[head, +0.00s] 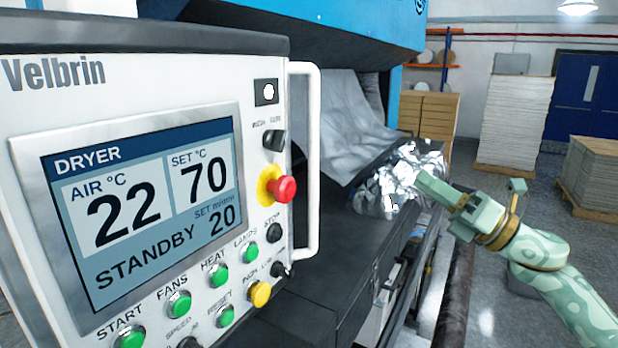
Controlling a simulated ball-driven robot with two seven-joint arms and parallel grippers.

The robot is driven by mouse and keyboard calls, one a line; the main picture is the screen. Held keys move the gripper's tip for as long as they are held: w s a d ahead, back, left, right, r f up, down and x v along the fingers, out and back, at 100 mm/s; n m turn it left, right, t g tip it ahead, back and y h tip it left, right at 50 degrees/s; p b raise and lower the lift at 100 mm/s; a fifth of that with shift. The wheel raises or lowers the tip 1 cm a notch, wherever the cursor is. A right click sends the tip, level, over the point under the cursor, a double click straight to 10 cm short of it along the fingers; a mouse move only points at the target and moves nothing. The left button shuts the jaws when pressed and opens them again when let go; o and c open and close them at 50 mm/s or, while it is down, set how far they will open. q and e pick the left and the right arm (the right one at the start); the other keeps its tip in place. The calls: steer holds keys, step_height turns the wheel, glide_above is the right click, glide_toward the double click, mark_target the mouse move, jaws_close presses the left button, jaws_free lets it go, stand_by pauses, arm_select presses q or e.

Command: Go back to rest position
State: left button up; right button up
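My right arm comes in from the lower right, pale green with brass-coloured rings. Its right gripper (432,186) points up and left, with its fingers at the right edge of a crumpled, shiny silver film (385,190). I cannot tell whether the fingers touch the film or only overlap it in the picture, nor whether they are apart. My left gripper and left arm are not in view.
A dryer control panel (135,60) with a white handle (313,160) fills the left; its screen (140,205) reads STANDBY. A red knob (283,189) juts out. Grey sheeting (345,125) hangs behind. Stacked sheets (515,120) and a pallet stack (592,170) stand right; grey floor lies between.

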steer(key=s+d+f+m+t+h, duration=0.2)
steer(key=s+f+m+t+h, duration=0.1)
steer(key=f+m+h, duration=0.75)
steer(key=s+d+f+m+t+h, duration=0.25)
steer(key=f+m+h, duration=0.55)
steer(key=f+m, duration=0.45)
steer(key=s+d+f+m+g+h, duration=0.25)
steer(key=s+f+m+g, duration=0.35)
steer(key=s, duration=0.5)
steer(key=s+d+f+m+g+h, duration=0.2)
steer(key=s+f+m+g+h, duration=0.15)
steer(key=s+f, duration=0.55)
steer(key=s+a+f+m+g+y+b, duration=0.1)
steer(key=s+a+f+g+b, duration=0.15)
steer(key=f, duration=1.05)
steer(key=s+a+f+g+y+b, duration=0.15)
steer(key=s+f+b, duration=0.25)
steer(key=f, duration=0.8)
steer(key=s+a+f+m+g+y+b, duration=0.1)
steer(key=s+f+y+b, duration=0.15)
steer(key=f, duration=1.05)
steer(key=s+f+m+g+b, duration=0.2)
steer(key=s+f+b, duration=0.3)
steer(key=s+f, duration=1.2)
steer(key=shift+s+d+f, duration=0.35)
steer(key=shift+s+d, duration=0.1)
steer(key=shift+s, duration=0.35)
